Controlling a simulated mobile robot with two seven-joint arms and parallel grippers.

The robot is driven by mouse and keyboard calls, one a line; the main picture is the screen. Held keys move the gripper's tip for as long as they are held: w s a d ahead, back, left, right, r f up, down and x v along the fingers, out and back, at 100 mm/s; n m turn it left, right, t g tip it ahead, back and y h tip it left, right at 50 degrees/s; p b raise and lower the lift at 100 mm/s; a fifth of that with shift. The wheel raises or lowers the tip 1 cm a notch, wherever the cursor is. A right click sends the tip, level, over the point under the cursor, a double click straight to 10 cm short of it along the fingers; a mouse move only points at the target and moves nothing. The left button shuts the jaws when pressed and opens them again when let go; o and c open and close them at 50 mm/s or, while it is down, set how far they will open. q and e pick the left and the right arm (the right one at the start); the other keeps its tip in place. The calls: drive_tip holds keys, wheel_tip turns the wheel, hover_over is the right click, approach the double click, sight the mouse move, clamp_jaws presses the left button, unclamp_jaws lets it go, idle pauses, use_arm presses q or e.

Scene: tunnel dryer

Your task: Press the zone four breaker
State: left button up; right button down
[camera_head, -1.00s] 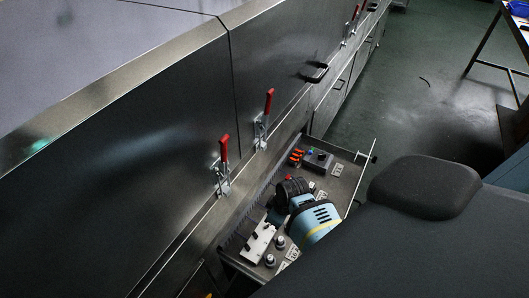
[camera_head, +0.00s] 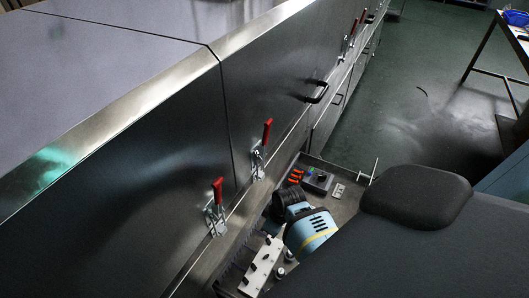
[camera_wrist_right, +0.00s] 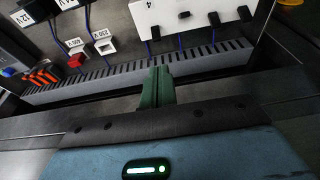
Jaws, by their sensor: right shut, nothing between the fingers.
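The white breaker block (camera_head: 266,262) lies in the open drawer; several black switches show on it. In the right wrist view the block (camera_wrist_right: 195,10) is at the top, with a figure 4 near its left end. The black switch nearest that figure (camera_wrist_right: 154,33) is at the left end. My right gripper (camera_wrist_right: 160,72) is shut and empty, its green fingers pointing up at the grey slotted duct, just below that switch in the picture. They look apart from it. In the head view my right wrist hides part of the drawer and the fingers are hidden.
The grey slotted duct (camera_wrist_right: 110,75) runs along the drawer wall. Orange levers (camera_wrist_right: 42,76) and a red-capped part (camera_wrist_right: 76,60) are to the left. Red-handled clamps (camera_head: 217,190) stand on the metal dryer side (camera_head: 130,190).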

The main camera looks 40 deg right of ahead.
sight(268, 241)
drive_tip(key=b+x, duration=0.3)
drive_tip(key=x, duration=0.6)
drive_tip(key=shift+f, duration=0.35)
drive_tip(key=shift+w+f, duration=0.15)
